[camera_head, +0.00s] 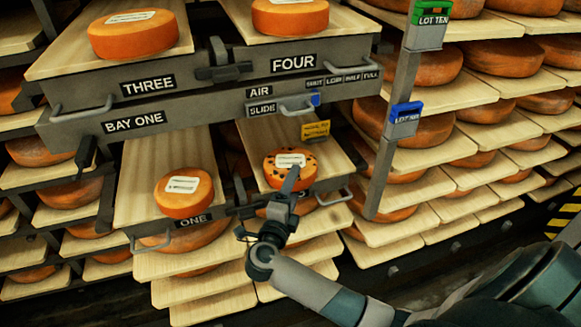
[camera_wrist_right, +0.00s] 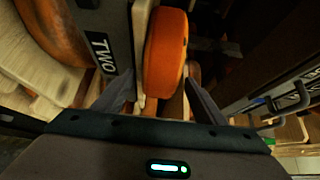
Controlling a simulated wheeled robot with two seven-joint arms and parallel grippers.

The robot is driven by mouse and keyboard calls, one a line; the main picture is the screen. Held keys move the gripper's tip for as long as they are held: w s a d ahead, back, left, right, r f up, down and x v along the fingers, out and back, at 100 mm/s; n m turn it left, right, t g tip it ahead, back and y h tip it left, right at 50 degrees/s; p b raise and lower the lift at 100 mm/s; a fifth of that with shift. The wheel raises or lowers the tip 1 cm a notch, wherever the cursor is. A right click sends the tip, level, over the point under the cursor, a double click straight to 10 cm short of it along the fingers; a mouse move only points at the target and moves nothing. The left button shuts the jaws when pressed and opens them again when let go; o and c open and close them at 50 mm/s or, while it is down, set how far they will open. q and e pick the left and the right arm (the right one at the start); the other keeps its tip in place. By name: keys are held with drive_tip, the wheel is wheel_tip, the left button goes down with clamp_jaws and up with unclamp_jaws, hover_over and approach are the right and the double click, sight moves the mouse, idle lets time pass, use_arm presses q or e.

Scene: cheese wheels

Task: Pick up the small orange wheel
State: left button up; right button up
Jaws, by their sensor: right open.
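A small orange wheel with dark spots and a white label (camera_head: 284,159) lies on the right lower board (camera_head: 252,132). It also shows in the right wrist view (camera_wrist_right: 166,50), beside a plate reading TWO. A plain small orange wheel with a white label (camera_head: 178,206) lies on the board marked ONE. My right gripper (camera_head: 284,192) is at the near side of the spotted wheel and overlaps its front edge. In the wrist view my right gripper (camera_wrist_right: 162,88) is open, with the wheel ahead between its fingers; contact cannot be told. My left gripper is not in view.
Above is a grey frame marked BAY ONE (camera_head: 80,128), with wheels on boards THREE (camera_head: 60,66) and FOUR. A post with a blue LOT tag (camera_head: 404,119) stands right of the spotted wheel. Handles stick out in front. Stacked boards with larger wheels fill the right.

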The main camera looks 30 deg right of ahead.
idle(0.4)
drive_tip(key=c, duration=1.5)
drive_tip(key=shift+r, duration=0.15)
clamp_jaws()
drive_tip(key=shift+r, duration=0.1)
drive_tip(key=shift+r, duration=0.8)
drive_tip(key=r, duration=0.2)
drive_tip(key=shift+d+r, duration=0.25)
drive_tip(key=shift+r, duration=0.05)
drive_tip(key=s+d+r, duration=0.2)
drive_tip(key=d+r, duration=0.4)
drive_tip(key=d, duration=0.5)
drive_tip(key=shift+r, duration=0.3)
drive_tip(key=shift+a, duration=0.1)
